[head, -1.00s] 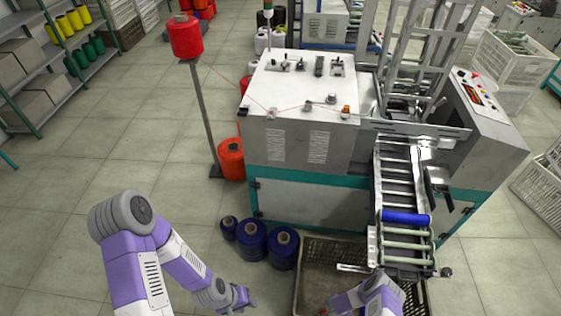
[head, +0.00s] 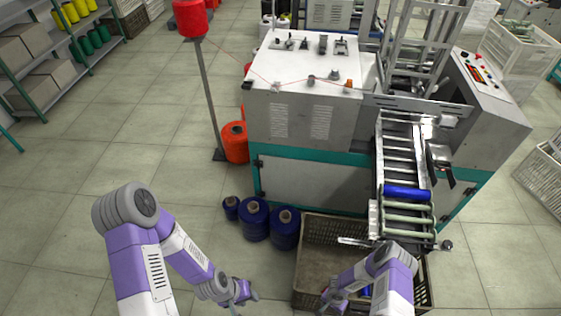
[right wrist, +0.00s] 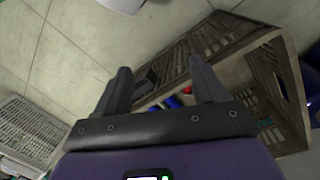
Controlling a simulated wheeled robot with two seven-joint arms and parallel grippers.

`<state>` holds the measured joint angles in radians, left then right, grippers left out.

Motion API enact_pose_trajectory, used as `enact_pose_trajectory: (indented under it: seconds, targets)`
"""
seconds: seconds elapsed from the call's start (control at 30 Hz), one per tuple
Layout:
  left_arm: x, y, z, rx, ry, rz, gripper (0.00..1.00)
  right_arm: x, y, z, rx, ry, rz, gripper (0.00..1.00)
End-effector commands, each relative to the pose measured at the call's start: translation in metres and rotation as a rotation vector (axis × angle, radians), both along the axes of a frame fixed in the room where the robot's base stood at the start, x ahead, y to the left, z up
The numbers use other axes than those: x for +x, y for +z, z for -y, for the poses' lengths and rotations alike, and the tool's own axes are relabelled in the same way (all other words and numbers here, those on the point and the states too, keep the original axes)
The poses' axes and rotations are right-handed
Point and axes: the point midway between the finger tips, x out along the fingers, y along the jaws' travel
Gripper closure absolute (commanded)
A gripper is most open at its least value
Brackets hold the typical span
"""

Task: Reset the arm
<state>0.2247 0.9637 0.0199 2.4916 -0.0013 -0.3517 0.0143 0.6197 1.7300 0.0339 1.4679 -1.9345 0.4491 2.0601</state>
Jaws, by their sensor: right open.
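My left gripper (head: 243,293) hangs over the floor left of the crate, too small for me to tell how its fingers stand. My right gripper (head: 333,300) is over the crate's front part. In the right wrist view its two fingers (right wrist: 163,90) are wide apart with nothing between them. The brown slatted crate (head: 298,270) stands on the floor below the machine's roller chute; it also shows in the right wrist view (right wrist: 235,28), with small blue and red items (right wrist: 174,102) inside. A blue bobbin (head: 407,192) lies across the chute's rollers.
The winding machine (head: 310,178) stands behind the crate, its chute (head: 397,155) sloping towards me. Several blue thread cones (head: 255,220) stand left of the crate. A thin post (head: 208,100) carries a red cone (head: 190,18). Floor at the left is open.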

Motion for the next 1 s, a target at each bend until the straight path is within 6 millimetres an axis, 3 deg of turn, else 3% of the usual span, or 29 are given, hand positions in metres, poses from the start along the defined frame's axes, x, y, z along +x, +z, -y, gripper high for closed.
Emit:
enact_pose_trajectory:
  seconds: [0.03,0.23,0.5,0.7,1.0]
  targets:
    - [0.000,-0.017,0.000,0.000,0.000,0.000,0.62,0.000,0.000,-0.011,0.053,0.032,-0.026,0.29]
    - [0.001,-0.054,0.000,0.000,0.000,0.000,0.62,-0.009,0.032,-0.064,0.300,0.147,-0.082,0.29]
    - [0.001,-0.103,0.000,0.000,0.000,0.000,0.62,-0.008,0.080,-0.118,0.514,0.261,0.020,0.29]
    - [0.001,-0.138,0.000,0.000,0.000,0.000,0.62,-0.007,0.105,-0.133,0.522,0.343,0.155,0.29]
    - [0.001,-0.165,0.000,0.000,0.000,0.001,0.62,-0.016,0.122,-0.124,0.412,0.445,0.249,0.29]
